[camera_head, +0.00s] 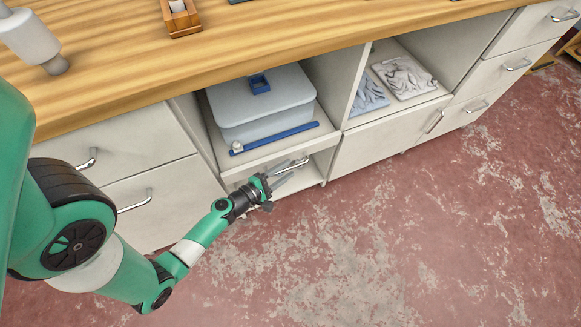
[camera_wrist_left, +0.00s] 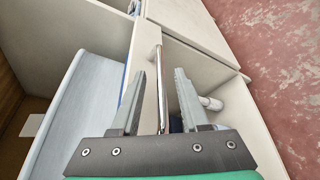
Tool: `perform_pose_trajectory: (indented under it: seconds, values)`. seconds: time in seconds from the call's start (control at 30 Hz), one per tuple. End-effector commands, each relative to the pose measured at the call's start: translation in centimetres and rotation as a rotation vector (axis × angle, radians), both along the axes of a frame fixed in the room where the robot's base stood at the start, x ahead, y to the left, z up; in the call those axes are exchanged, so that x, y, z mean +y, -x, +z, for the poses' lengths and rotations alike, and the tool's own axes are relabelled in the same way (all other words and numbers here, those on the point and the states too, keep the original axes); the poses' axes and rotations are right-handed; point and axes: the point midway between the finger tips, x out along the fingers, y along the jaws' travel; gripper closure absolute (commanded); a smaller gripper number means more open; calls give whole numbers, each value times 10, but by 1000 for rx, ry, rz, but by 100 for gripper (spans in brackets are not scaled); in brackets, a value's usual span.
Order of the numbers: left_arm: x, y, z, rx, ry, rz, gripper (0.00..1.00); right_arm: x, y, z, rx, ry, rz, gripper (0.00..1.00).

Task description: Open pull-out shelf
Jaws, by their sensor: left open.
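The pull-out shelf (camera_head: 258,156) is a pale board in the open bay under the wooden counter, with a silver bar handle (camera_head: 298,162) on its front. A grey lidded box (camera_head: 245,108) with a blue latch sits on it. My left gripper (camera_head: 284,173) is at the shelf front by the handle. In the left wrist view my left gripper (camera_wrist_left: 160,78) is open, and the handle bar (camera_wrist_left: 159,95) lies between its two fingers, with gaps visible on both sides. Whether the bar is fully within the finger depth is hard to tell. My right gripper is not in view.
A blue rod (camera_head: 275,139) lies along the shelf front. Drawers (camera_head: 120,140) with bar handles are at the left, and a closed panel (camera_head: 385,135) is at the right. The red floor (camera_head: 410,230) in front is clear.

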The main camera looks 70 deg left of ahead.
Motion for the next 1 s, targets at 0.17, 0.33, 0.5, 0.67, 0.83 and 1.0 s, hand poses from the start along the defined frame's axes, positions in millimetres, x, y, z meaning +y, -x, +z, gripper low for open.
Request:
perform_pose_trajectory:
  seconds: [0.17,0.33,0.5,0.67,0.83,1.0]
  values:
    - [8,-19,-5,0,-1,0,55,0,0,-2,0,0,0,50]
    - [10,-23,-6,1,0,2,55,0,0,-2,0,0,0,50]
    - [10,-22,-6,1,0,2,61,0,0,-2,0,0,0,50]
    - [10,-22,-6,1,0,2,89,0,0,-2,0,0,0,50]
    - [10,-22,-6,1,0,1,100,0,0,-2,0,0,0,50]
    - [10,-22,-6,1,0,0,100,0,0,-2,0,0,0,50]
